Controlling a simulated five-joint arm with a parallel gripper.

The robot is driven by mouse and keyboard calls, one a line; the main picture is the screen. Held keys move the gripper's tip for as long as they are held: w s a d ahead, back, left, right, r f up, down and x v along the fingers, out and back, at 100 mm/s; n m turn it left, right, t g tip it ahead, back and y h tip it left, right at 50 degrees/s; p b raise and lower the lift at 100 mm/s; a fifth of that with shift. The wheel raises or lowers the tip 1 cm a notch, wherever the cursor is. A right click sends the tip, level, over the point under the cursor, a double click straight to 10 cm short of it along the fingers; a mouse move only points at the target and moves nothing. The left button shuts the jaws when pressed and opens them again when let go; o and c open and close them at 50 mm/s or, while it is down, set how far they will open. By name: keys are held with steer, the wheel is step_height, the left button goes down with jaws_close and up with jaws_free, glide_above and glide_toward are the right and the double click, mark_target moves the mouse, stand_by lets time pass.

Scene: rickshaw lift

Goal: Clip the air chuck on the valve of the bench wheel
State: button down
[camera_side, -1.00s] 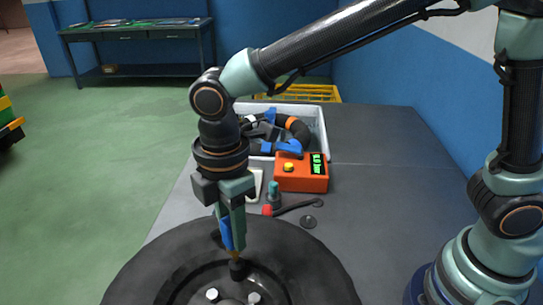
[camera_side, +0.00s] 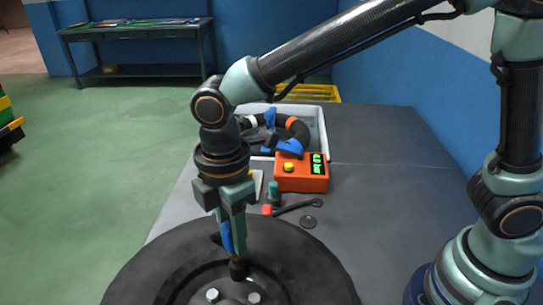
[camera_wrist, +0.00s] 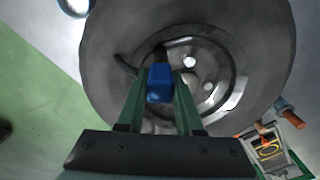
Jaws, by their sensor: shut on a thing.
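My gripper (camera_side: 233,225) is shut on the blue air chuck (camera_side: 227,238) and holds it pointing down over the bench wheel (camera_side: 160,262). The chuck also shows between my fingers in the wrist view (camera_wrist: 160,82). The wheel is a dark tyre with a grey metal hub; it also shows in the wrist view (camera_wrist: 110,60). A short black piece (camera_side: 238,270) stands at the chuck's lower end, near the hub. I cannot tell whether it is the valve or part of the chuck, nor whether the chuck is clipped on. In the wrist view the chuck hides the spot below it.
An orange box (camera_side: 302,184) with a green display stands behind the wheel. A white bin (camera_side: 324,135) of blue and orange parts is behind it. A small teal-topped item (camera_side: 273,190), a red-tipped tool (camera_side: 293,208) and a dark disc (camera_side: 308,222) lie nearby.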

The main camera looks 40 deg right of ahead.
steer(key=shift+f, duration=0.65)
stand_by(0.3)
steer(key=shift+c, duration=2.4)
jaws_free()
steer(key=shift+o, duration=0.2)
steer(key=shift+o, duration=1)
steer(key=shift+r, duration=0.15)
steer(key=shift+r, duration=3.4)
